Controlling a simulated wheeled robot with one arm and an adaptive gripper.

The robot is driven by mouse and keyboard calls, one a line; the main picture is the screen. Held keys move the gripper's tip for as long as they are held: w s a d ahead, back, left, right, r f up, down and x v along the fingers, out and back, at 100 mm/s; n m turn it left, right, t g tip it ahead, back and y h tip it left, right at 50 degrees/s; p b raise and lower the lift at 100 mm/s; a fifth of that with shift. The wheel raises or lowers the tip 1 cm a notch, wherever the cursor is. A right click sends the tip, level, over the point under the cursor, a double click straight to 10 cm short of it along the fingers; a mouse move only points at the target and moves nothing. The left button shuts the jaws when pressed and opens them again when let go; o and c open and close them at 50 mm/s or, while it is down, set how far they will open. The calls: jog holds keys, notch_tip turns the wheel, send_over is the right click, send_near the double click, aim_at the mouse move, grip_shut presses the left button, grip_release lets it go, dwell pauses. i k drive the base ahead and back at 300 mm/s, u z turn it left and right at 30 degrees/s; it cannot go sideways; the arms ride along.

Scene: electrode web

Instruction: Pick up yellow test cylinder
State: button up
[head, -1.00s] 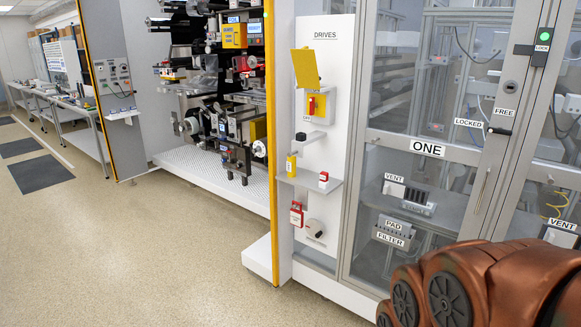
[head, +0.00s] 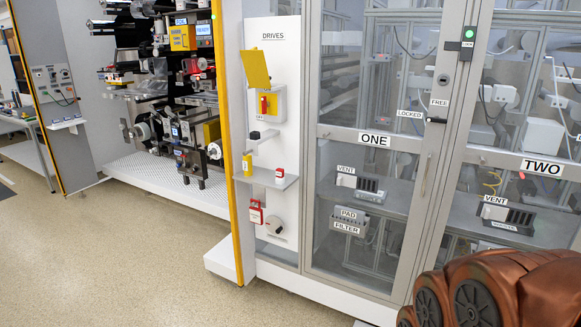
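A small yellow upright object (head: 247,163), likely the yellow test cylinder, stands at the left end of a small grey shelf (head: 265,178) on the white DRIVES panel. It is too small in the picture to make out its details. My gripper is not in view. Only a copper-coloured part of my arm with dark round caps shows at the lower right, well apart from the shelf.
A raised yellow cover (head: 255,69) is above, and a red tag (head: 256,213) hangs below. Glazed door ONE (head: 375,140) is to the right. The floor (head: 120,255) at left is clear.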

aim_at(247, 162)
jog(key=u, duration=0.7)
jog(key=k, duration=0.1)
jog(key=z, duration=1.15)
jog(key=i, duration=1.55)
jog(key=u, duration=1.5)
jog(key=i, duration=0.95)
jog(key=u, duration=1)
